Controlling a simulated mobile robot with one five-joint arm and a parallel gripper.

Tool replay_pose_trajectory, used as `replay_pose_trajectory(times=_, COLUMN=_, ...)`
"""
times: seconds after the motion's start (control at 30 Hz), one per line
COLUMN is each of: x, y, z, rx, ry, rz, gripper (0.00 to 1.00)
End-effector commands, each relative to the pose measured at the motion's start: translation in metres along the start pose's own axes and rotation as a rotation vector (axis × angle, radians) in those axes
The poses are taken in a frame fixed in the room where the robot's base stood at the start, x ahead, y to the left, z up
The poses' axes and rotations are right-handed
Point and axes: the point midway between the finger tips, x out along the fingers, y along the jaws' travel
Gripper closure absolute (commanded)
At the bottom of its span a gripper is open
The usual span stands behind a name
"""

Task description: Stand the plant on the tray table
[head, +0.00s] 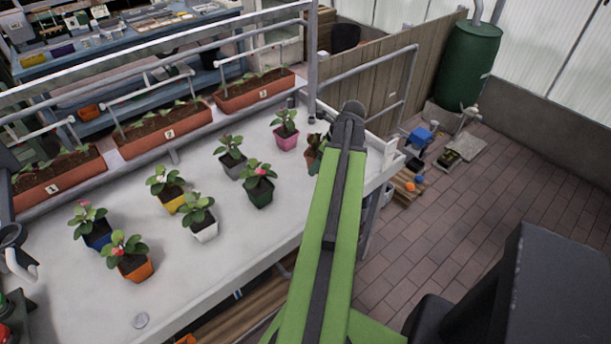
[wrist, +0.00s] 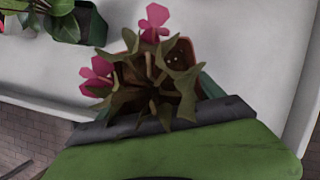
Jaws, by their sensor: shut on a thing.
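The plant (wrist: 150,80) in my gripper has pink flowers and drooping brownish-green leaves in a reddish-brown pot, seen from above in the wrist view. In the head view a plant in a reddish-brown pot (head: 312,160) shows beside the end of my arm, partly hidden by it. My gripper (wrist: 158,100) is shut on this plant's pot; its fingers are mostly hidden by leaves. The plant is over the right end of the white table (head: 75,300). I cannot tell whether its pot touches the surface.
Several other potted plants stand on the table, including a pink pot (head: 286,138), a dark green pot (head: 261,194) and an orange pot (head: 136,268). Numbered planters (head: 165,140) line the back. A green barrel (head: 467,65) stands far right. The brick floor at right is mostly open.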

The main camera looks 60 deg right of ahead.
Motion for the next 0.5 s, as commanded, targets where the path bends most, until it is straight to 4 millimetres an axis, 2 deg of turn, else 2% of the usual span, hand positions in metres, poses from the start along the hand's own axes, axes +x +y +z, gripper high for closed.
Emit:
replay_pose_trajectory(times=0.03, x=0.021, y=-0.012, z=0.005, rx=-0.003, ry=-0.001, rz=0.001, gripper=0.79)
replay_pose_trajectory(times=0.2, x=0.06, y=-0.04, z=0.028, rx=-0.002, ry=0.0, rz=0.002, gripper=0.79)
replay_pose_trajectory(times=0.33, x=0.079, y=-0.053, z=0.042, rx=-0.001, ry=-0.001, rz=0.001, gripper=0.79)
replay_pose_trajectory(times=0.5, x=0.084, y=-0.058, z=0.048, rx=0.001, ry=-0.001, rz=0.0, gripper=0.79)
